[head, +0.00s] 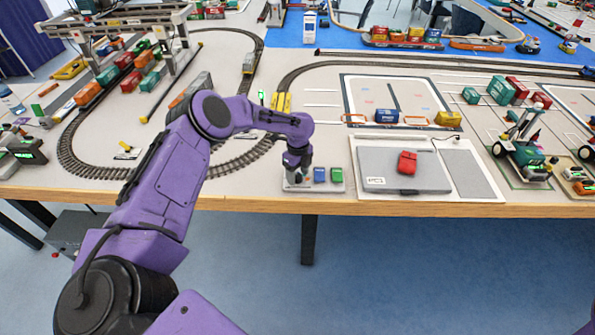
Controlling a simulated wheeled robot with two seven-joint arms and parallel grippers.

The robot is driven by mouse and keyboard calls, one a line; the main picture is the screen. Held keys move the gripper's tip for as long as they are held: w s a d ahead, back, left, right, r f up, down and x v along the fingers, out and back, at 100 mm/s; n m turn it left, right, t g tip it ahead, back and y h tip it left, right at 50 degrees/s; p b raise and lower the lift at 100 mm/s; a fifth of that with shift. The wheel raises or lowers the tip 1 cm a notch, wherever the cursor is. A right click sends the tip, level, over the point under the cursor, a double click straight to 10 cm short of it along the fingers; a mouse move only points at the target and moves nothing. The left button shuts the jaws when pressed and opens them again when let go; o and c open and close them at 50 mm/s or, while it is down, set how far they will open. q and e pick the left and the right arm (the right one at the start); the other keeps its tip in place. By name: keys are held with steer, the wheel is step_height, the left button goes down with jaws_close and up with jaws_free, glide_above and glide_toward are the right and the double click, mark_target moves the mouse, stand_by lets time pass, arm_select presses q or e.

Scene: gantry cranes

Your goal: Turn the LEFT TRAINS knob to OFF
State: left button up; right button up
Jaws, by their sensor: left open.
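A small light-grey panel (326,187) sits at the table's front edge, left of the grey laptop-like slab. A blue piece (319,175) and a green piece (336,175) show on its middle and right; their labels are too small to read. My left gripper (297,181) points down over the panel's left end and is open. It covers what is there, so I cannot make out the LEFT TRAINS knob or its setting, or whether the fingers touch it. My right gripper is not in view.
A grey slab (425,180) with a red object (407,162) on it lies right of the panel. Curved train track (240,158) runs behind and left of my arm. The table edge is just in front.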

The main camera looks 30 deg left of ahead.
arm_select(q)
steer(key=shift+f, duration=0.1)
steer(key=c, duration=1)
steer(key=shift+c, duration=0.2)
steer(key=shift+n, duration=0.3)
steer(key=n+b, duration=0.1)
steer(key=n, duration=0.1)
steer(key=shift+n, duration=2.6)
steer(key=o, duration=1)
